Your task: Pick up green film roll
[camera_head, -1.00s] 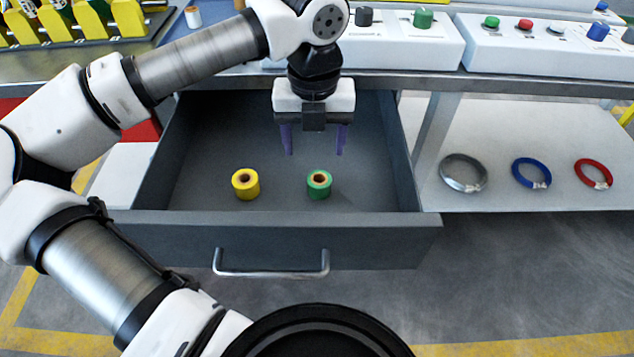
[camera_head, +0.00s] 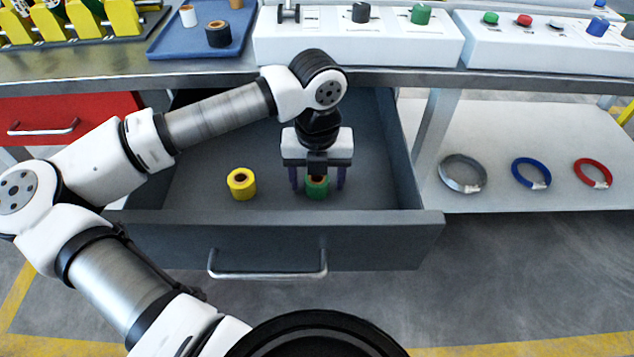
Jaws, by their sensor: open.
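The green film roll (camera_head: 316,189) stands upright in the open grey drawer, with an orange-brown core. My gripper (camera_head: 318,183) is low in the drawer, pointing down. Its purple fingers are open, one on each side of the green roll, with gaps visible. The gripper's body hides part of the roll's top. A yellow film roll (camera_head: 242,184) stands upright to the left in the same drawer.
The drawer front (camera_head: 300,236) with its metal handle and the side walls surround the rolls. The bench edge (camera_head: 400,78) is above, behind my arm. A blue tray (camera_head: 235,42) stands at the back left. Coils of wire (camera_head: 531,172) lie on the right shelf.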

